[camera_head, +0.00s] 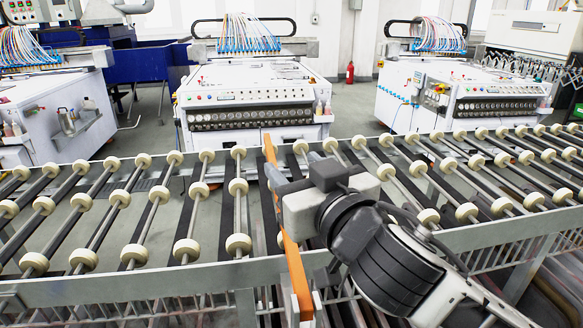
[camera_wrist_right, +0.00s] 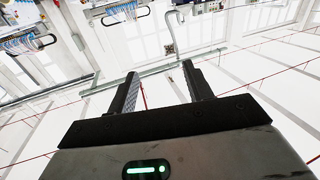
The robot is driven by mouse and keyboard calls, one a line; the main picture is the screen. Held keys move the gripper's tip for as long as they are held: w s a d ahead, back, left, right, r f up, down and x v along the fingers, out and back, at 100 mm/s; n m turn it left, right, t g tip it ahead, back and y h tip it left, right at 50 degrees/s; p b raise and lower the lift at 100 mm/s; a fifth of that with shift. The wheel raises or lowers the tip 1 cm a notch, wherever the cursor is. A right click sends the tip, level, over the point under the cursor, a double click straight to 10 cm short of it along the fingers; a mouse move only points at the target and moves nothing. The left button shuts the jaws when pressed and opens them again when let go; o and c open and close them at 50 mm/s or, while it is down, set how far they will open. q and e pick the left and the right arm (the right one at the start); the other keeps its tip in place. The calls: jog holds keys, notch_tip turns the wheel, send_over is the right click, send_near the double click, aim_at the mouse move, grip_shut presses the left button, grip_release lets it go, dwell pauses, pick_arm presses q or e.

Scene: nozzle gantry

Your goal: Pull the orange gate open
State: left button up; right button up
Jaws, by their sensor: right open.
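The orange gate (camera_head: 293,262) shows in the head view as a narrow orange bar. It runs from the front rail back between the rollers, and my right gripper and arm hide its middle. My right gripper (camera_head: 292,164) is over the conveyor, overlapping the bar in the picture; I cannot tell whether they touch. In the right wrist view its two dark fingers (camera_wrist_right: 159,72) stand apart with nothing held between them. The gate cannot be made out in that view. My left gripper is not in view.
A roller conveyor (camera_head: 85,258) with cream wheels and a grey front rail (camera_head: 130,292) crosses the foreground. White machines (camera_head: 250,88) with cable bundles stand behind it. A red extinguisher (camera_head: 350,72) stands by the wall. Grey floor lies open between the machines.

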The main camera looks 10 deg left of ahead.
jog(key=shift+c, duration=0.3)
jog(key=c, duration=1)
grip_shut()
jog(key=o, duration=1.1)
grip_release()
jog(key=shift+c, duration=0.2)
